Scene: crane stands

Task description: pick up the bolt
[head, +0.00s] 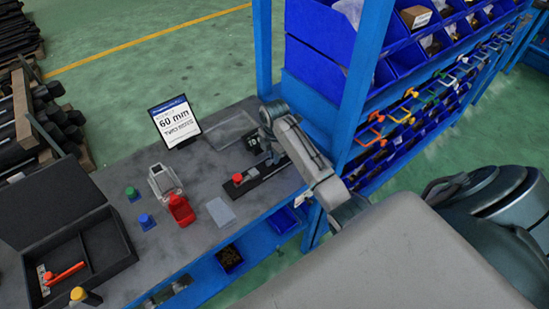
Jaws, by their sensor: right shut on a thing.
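My right arm reaches in from the lower right over the grey workbench (211,164). Its gripper (272,159) is low over the right end of a black block (246,183) that carries a red knob. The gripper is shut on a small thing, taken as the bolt. The bolt is too small and too covered by the gripper to make out. I cannot tell whether it is clear of the surface under it. My left gripper is not in view.
A 60 mm sign (175,122), a silver and red device (164,181), a grey plate (221,212) and green and blue knobs (132,193) stand on the bench. An open black case (112,268) lies left. A blue shelf post (366,75) rises close behind my right arm.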

